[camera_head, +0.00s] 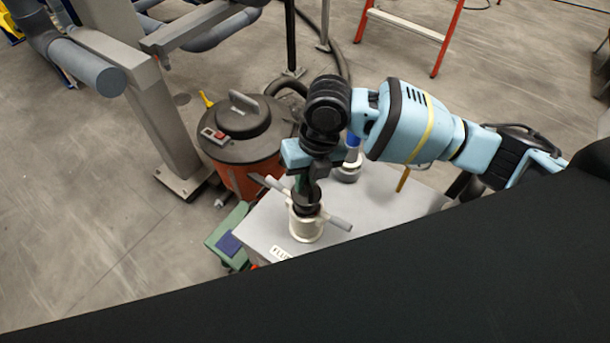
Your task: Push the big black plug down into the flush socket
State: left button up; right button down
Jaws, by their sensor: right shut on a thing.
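The big black plug (306,208) is upright at the mouth of the cream flush socket (306,230), which has grey side handles and stands on a light grey cabinet top. My right gripper (307,182) comes down from above and is shut on the plug's upper part. The gripper's body hides much of the plug, and I cannot tell how deep the plug sits in the socket. My left gripper is not in view.
An orange vacuum with a dark lid (240,125) stands behind and left of the cabinet top (375,195). A grey steel post (165,125) is further left. A red-sided ladder (447,40) stands at the back. A black surface fills the lower right.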

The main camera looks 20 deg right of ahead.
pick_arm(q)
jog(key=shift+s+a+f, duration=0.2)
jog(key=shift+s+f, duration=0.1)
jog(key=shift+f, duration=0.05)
pick_arm(e)
jog(key=shift+f, duration=0.75)
pick_arm(q)
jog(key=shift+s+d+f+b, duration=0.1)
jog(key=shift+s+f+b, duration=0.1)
jog(key=shift+b, duration=0.1)
pick_arm(e)
jog(key=shift+f, duration=0.45)
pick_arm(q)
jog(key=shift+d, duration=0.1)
pick_arm(e)
jog(key=c, duration=1.7)
grip_release()
jog(key=shift+o, duration=1.3)
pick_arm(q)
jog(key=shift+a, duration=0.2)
